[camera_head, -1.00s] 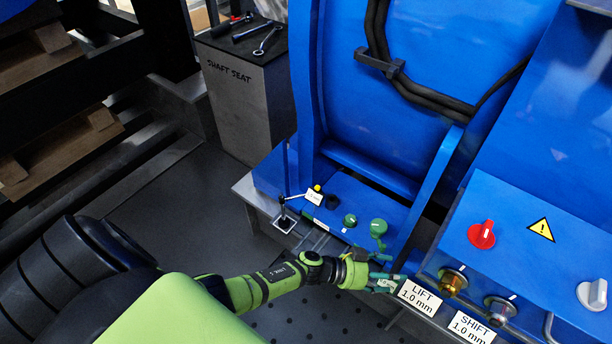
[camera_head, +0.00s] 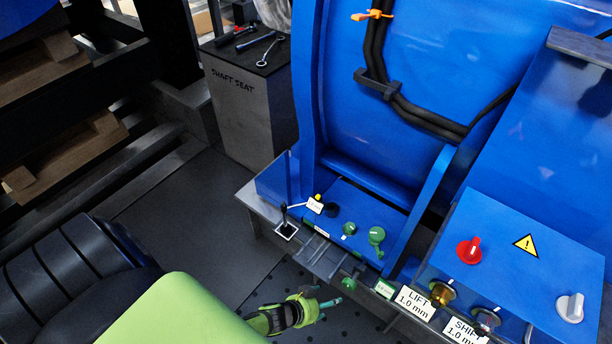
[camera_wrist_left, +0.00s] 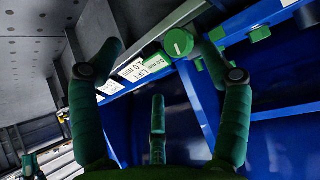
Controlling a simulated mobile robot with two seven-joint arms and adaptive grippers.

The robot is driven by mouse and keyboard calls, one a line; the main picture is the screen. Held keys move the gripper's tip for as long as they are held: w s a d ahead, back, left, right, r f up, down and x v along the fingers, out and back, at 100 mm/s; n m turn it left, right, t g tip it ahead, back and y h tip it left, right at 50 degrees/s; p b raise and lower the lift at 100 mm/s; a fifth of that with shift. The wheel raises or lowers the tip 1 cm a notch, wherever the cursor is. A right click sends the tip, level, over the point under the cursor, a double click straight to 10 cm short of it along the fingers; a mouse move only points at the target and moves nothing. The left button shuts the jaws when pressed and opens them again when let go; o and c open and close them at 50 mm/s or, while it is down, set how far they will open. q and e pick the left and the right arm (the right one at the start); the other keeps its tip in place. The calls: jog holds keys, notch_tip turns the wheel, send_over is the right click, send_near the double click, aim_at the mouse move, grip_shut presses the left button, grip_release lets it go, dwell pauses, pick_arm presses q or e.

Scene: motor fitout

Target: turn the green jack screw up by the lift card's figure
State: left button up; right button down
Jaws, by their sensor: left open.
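A green knob (camera_head: 349,283), which looks like the jack screw, sits on the front edge of the blue machine. It also shows in the left wrist view (camera_wrist_left: 179,43) with a pale line on its face. The lift card (camera_head: 416,303) reads "LIFT 1.0 mm" and stands to its right. A small green readout (camera_head: 385,289) lies between them; its figure looks like 0.0 mm in the wrist view. My left gripper (camera_head: 326,298) is open and empty, below and left of the knob, apart from it. In the wrist view its fingers spread with the knob beyond them. My right gripper is not in view.
Two other green knobs (camera_head: 376,236) (camera_head: 349,228) sit on the ledge above. Brass (camera_head: 441,293) and steel (camera_head: 487,320) fittings and a shift card (camera_head: 462,332) are to the right. A red knob (camera_head: 469,250) is on the panel. Open floor (camera_head: 205,225) lies left.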

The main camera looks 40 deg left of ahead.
pick_arm(q)
jog(key=s+a+f+g+y, duration=0.1)
jog(key=s+a+f, duration=0.1)
jog(key=s, duration=0.3)
jog(key=shift+s+a+f+n+p, duration=0.2)
jog(key=shift+n+p, duration=0.1)
jog(key=shift+p, duration=0.15)
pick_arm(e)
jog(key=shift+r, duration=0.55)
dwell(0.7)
pick_arm(q)
jog(key=s+a+f+g+y+p, duration=0.1)
jog(key=s+g, duration=0.2)
jog(key=s, duration=0.8)
jog(key=s+a+f+n+g+y+p, duration=0.1)
jog(key=s+a+f+g+p, duration=0.1)
jog(key=s, duration=0.9)
jog(key=shift+s+a+n+g+p, duration=0.3)
jog(key=shift+s+g, duration=0.05)
jog(key=shift+g, duration=0.55)
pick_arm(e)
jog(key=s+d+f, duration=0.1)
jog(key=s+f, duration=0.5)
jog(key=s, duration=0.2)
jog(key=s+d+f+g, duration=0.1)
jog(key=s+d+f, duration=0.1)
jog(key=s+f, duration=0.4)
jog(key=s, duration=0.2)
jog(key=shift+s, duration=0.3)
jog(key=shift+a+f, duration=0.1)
